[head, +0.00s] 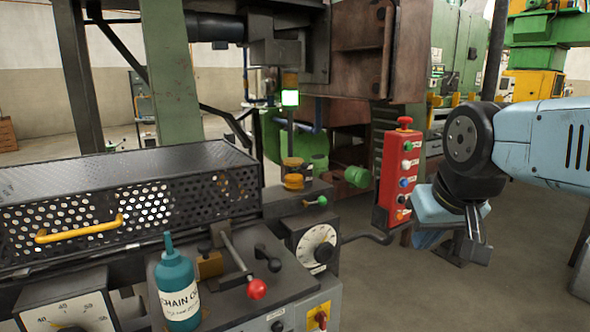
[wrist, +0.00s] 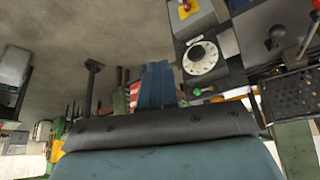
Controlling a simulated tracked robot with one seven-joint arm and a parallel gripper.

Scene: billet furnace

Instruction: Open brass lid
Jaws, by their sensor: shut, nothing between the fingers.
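A small brass cup with a round brass lid (head: 292,163) stands on the dark machine block right of the perforated guard in the head view. The lid looks seated level on the cup; its hinge is too small to make out. I cannot pick the lid out in the wrist view. My gripper (head: 477,248) hangs at the right of the head view, well right of the lid and apart from it, pointing down. It is shut and empty. Its blue fingers (wrist: 158,82) also show in the wrist view, close together.
A red button box (head: 400,175) stands between my gripper and the lid. Near the lid are a green knob (head: 318,201), a white dial (head: 318,246) and a red-knobbed lever (head: 257,289). A teal bottle (head: 178,285) stands front left. Floor right of the machine is open.

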